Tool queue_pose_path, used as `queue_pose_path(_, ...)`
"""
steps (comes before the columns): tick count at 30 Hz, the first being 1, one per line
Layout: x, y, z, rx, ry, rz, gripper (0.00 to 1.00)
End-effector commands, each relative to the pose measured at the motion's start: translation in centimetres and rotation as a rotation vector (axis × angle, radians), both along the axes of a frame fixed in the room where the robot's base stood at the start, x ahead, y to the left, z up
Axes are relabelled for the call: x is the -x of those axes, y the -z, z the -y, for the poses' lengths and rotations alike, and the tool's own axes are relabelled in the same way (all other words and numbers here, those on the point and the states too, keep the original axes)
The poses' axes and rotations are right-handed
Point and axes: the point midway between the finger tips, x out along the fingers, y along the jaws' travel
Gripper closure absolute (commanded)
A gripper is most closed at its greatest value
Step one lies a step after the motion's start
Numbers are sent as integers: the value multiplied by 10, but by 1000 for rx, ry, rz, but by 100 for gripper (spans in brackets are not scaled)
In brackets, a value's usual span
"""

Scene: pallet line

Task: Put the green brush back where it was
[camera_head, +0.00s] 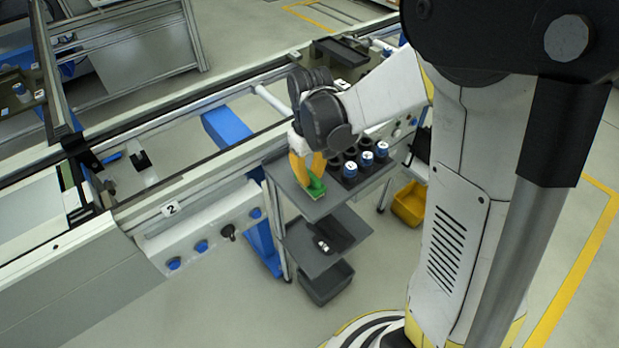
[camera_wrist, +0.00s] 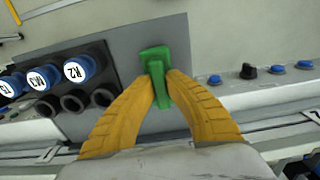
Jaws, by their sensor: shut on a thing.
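The green brush (camera_head: 316,187) is at the left part of the grey cart's top shelf (camera_head: 285,176). My gripper (camera_head: 308,172) has yellow fingers, shut on the brush from above. In the wrist view, the green brush (camera_wrist: 157,68) sits between the two fingertips (camera_wrist: 160,86), with the grey shelf (camera_wrist: 120,45) under it. I cannot tell whether the brush touches the shelf or is slightly above it.
A dark holder with cups and blue-capped, labelled cylinders (camera_head: 366,159) stands right of the brush; it also shows in the wrist view (camera_wrist: 76,70). A conveyor frame with blue knobs (camera_head: 173,263) runs beside the cart. A yellow bin (camera_head: 409,205) is on the right.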

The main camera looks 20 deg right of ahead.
Motion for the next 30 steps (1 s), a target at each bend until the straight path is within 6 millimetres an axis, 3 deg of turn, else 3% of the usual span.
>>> queue_pose_path(11, 0, 6, 0, 0, 0, 0, 100)
queue_pose_path(12, 0, 5, 0, 0, 0, 0, 74)
queue_pose_path(13, 0, 4, 0, 0, 0, 0, 69)
queue_pose_path(23, 0, 2, 0, 0, 0, 0, 69)
queue_pose_path(26, 0, -9, 0, 0, 0, 0, 69)
queue_pose_path(30, 1, -38, 0, 0, 0, 0, 69)
